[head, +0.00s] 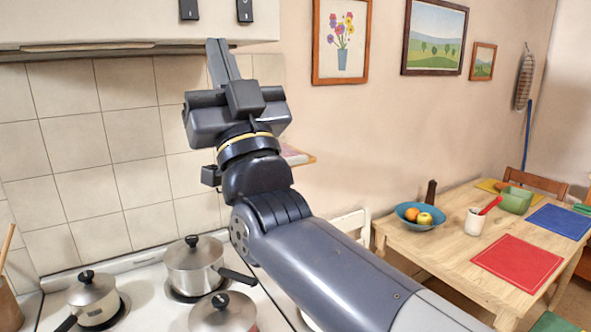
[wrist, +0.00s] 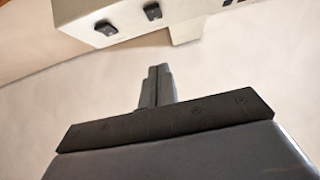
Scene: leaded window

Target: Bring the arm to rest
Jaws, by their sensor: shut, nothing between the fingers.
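My gripper (head: 217,50) is raised above the stove, its fingers pointing up beside the lower edge of a white range hood (head: 120,22). I cannot tell how much room lies between the fingertips and the hood. In the wrist view my gripper (wrist: 158,70) shows its two fingers together, with nothing between them. My arm reaches up and to the left from the lower right of the head view.
Several lidded pots (head: 195,268) stand on the stove below my arm. A wooden table (head: 440,245) at the right holds a blue fruit bowl (head: 410,222), a white mug (head: 474,222) and a red mat (head: 517,264). A small shelf (head: 298,156) is behind my arm.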

